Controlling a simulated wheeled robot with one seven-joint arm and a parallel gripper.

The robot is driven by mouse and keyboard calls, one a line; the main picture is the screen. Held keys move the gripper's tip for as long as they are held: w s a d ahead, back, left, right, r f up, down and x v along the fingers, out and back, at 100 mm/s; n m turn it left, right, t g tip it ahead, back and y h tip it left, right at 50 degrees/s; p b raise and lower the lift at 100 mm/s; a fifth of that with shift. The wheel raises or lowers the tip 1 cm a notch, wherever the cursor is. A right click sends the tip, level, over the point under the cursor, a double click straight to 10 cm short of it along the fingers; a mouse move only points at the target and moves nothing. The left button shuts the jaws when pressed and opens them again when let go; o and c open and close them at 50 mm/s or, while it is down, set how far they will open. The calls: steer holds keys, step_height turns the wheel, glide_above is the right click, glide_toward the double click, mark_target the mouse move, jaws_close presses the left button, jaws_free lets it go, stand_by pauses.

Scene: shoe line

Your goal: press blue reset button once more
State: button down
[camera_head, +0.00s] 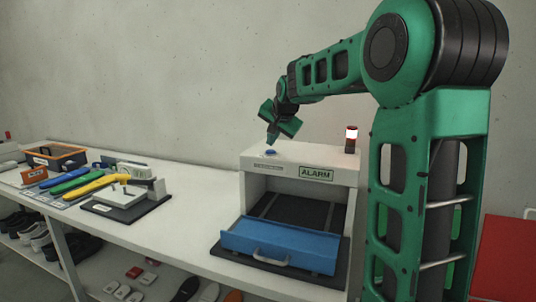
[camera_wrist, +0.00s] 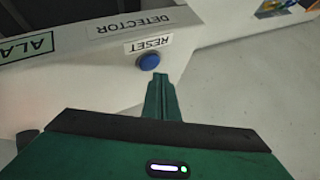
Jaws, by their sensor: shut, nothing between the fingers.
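The blue reset button (camera_head: 271,152) sits on the top of the white detector housing (camera_head: 320,158), near its left end. In the wrist view the round blue button (camera_wrist: 149,62) is beside a label reading RESET. My gripper (camera_head: 271,143) is above the button in the head view, pointing down. In the wrist view my gripper (camera_wrist: 159,78) has its green fingers together, with the tips just short of the button's edge in the picture. I cannot tell whether the tips touch it. Nothing is between the fingers.
An alarm lamp (camera_head: 351,138) with a bright white band stands on the housing's right end. A blue drawer-like tray (camera_head: 281,244) lies in front of the housing opening. Colored tools (camera_head: 92,187) and an orange-rimmed box (camera_head: 56,156) lie left on the white table (camera_head: 195,215).

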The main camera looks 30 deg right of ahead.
mark_target(272, 152)
steer(key=shift+f, duration=0.2)
steer(key=shift+f, duration=0.15)
steer(key=shift+f, duration=0.55)
stand_by(1.0)
steer(key=shift+r, duration=0.95)
steer(key=shift+r, duration=0.1)
steer(key=shift+r, duration=2.4)
steer(key=shift+s, duration=0.1)
